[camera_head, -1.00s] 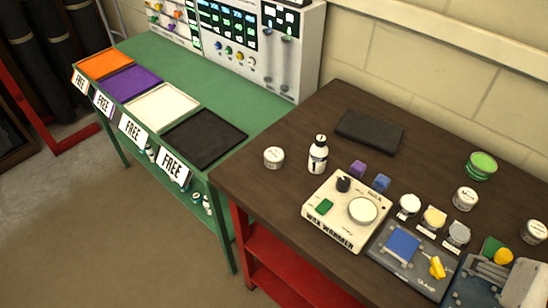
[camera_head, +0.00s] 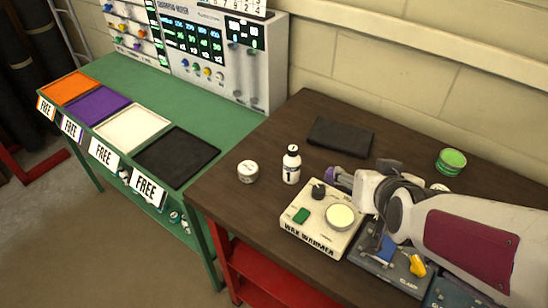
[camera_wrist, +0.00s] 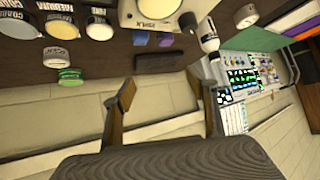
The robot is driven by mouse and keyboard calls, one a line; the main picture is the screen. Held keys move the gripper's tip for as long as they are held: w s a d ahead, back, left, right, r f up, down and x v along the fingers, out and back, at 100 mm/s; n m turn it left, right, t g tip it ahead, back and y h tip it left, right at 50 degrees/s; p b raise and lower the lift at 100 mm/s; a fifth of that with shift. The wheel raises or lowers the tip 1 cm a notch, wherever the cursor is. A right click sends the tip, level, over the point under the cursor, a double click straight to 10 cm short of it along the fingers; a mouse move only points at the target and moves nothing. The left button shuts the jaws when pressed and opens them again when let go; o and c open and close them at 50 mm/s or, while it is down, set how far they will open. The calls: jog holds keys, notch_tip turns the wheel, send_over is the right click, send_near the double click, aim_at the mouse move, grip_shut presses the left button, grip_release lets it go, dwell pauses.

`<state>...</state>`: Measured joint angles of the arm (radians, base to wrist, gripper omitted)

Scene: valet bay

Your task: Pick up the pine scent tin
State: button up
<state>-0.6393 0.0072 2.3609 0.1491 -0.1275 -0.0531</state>
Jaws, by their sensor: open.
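No label I can read says pine. A green tin (camera_head: 451,161) stands at the back right of the brown bench and also shows in the wrist view (camera_wrist: 70,78); it may be the pine scent tin, but I cannot be sure. A white-lidded tin (camera_head: 247,171) stands alone at the bench's left. More labelled tins show at the wrist view's upper left, one (camera_wrist: 56,57) beside the green tin. My gripper (camera_wrist: 161,82) is open and empty above the bench, left of the green tin in the head view. My arm hides several small pots.
A wax warmer (camera_head: 300,238) is in front of my gripper, with a white bottle (camera_head: 291,164) left of it. A dark folded cloth (camera_head: 340,138) lies behind. Coloured trays, including a black one (camera_head: 177,157), sit on the green table. The wall bounds the bench's back.

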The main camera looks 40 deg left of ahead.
jog(key=s+a+f+n+y, duration=0.2)
jog(key=a+f, duration=0.3)
jog(key=a, duration=0.8)
jog(key=n+y, duration=0.2)
jog(key=y, duration=0.1)
send_near(248, 169)
jog(key=shift+w+a, duration=0.3)
jog(key=shift+a, duration=0.55)
jog(key=shift+w, duration=0.1)
jog(key=shift+w+a+f+h, duration=0.3)
jog(key=shift+w+a+f, duration=0.25)
jog(key=shift+w+a, duration=0.25)
jog(key=shift+a, duration=0.15)
jog(key=shift+x, duration=2.5)
jog(key=shift+f, duration=0.1)
jog(key=c, duration=1.2)
